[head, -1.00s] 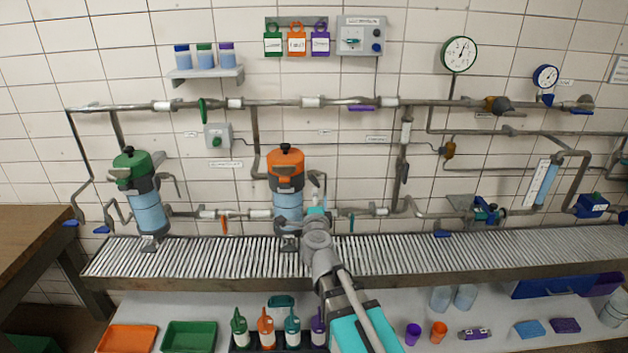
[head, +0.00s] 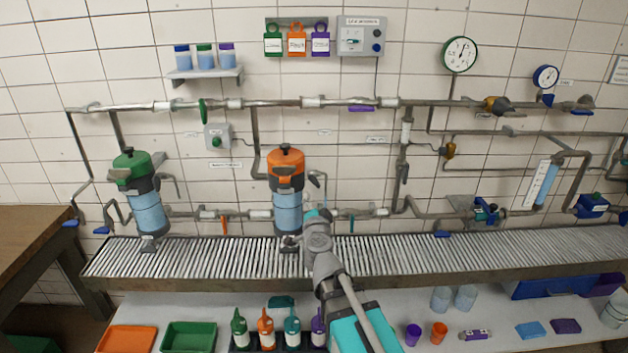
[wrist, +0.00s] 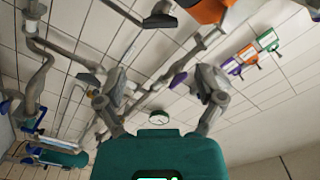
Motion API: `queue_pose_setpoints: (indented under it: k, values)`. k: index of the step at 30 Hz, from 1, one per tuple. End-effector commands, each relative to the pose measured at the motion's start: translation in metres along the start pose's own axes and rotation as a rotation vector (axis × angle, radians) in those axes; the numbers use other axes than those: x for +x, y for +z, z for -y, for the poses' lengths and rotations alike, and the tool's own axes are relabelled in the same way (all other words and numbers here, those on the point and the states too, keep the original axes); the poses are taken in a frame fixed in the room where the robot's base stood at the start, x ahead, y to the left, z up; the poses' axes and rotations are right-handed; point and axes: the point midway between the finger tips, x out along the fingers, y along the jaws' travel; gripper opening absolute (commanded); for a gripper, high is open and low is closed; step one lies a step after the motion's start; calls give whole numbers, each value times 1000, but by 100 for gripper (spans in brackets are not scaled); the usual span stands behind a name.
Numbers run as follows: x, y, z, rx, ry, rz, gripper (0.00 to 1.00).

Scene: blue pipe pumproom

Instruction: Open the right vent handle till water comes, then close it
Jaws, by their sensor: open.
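The right vessel has an orange lid (head: 286,158) and a clear blue-tinted body (head: 288,210); its orange part also shows at the top of the wrist view (wrist: 207,10). A grey bent vent pipe (head: 318,178) stands at its right side. A dark lever-like piece (wrist: 160,18) beside the orange part in the wrist view may be the vent handle. My gripper (wrist: 160,86) is open and empty, its fingers apart and short of that piece. In the head view my wrist hides the fingers, just right of the vessel. I see no running water.
A similar vessel with a green lid (head: 132,163) stands at the left. Pipes run along the tiled wall behind. A slatted metal bench (head: 400,258) lies under the vessels. Several bottles (head: 265,327) stand on the shelf below.

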Motion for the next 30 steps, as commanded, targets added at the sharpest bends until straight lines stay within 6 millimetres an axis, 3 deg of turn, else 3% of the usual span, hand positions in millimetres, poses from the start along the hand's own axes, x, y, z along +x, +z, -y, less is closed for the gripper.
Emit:
queue_pose_setpoints:
  k: [11,30]
  values:
    - [18,0,0,1,0,0,87]
    - [110,0,0,2,0,0,87]
